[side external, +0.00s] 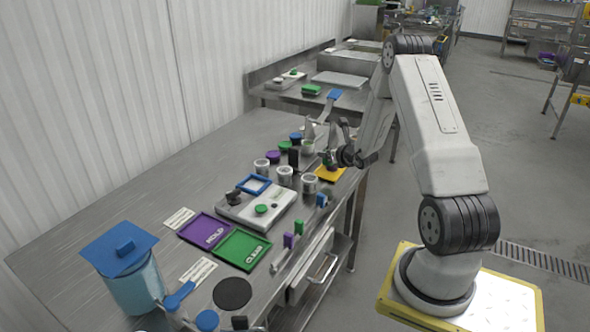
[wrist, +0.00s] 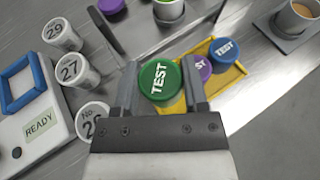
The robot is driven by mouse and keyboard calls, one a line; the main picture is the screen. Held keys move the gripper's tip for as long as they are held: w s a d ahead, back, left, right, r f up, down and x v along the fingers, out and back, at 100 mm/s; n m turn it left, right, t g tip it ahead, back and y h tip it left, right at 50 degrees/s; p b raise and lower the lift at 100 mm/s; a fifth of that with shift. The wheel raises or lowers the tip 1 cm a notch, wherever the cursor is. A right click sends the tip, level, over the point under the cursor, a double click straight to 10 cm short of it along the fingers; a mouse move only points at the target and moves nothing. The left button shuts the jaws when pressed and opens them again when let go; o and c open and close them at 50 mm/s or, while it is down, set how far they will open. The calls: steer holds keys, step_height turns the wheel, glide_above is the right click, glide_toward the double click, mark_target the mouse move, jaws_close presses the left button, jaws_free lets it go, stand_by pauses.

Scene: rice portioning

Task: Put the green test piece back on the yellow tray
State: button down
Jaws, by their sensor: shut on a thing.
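My gripper (wrist: 160,78) is shut on the green test piece (wrist: 159,79), a round green disc with white "TEST" lettering facing the camera. The yellow tray (wrist: 229,85) lies beyond and to the right of the held piece, which overlaps the tray's left part in the wrist view. A purple test piece (wrist: 201,68) and a blue test piece (wrist: 224,48) sit on the tray. In the side view, my gripper (side external: 333,158) is just above the yellow tray (side external: 331,174) near the bench edge. The gap between held piece and tray cannot be judged.
Numbered white cups, including 27 (wrist: 78,70) and 29 (wrist: 62,35), stand left of my gripper. A scale marked READY (wrist: 38,130) with a blue frame (wrist: 38,72) is at far left. A cup (wrist: 297,17) stands at upper right. Purple (side external: 196,238) and green (side external: 232,256) trays lie nearer the camera.

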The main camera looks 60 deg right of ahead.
mark_target(328, 163)
steer(key=shift+w+f, duration=0.1)
steer(key=shift+w+d+f, duration=0.2)
steer(key=shift+f, duration=1.55)
steer(key=shift+s+f, duration=0.1)
steer(key=shift+f, duration=0.2)
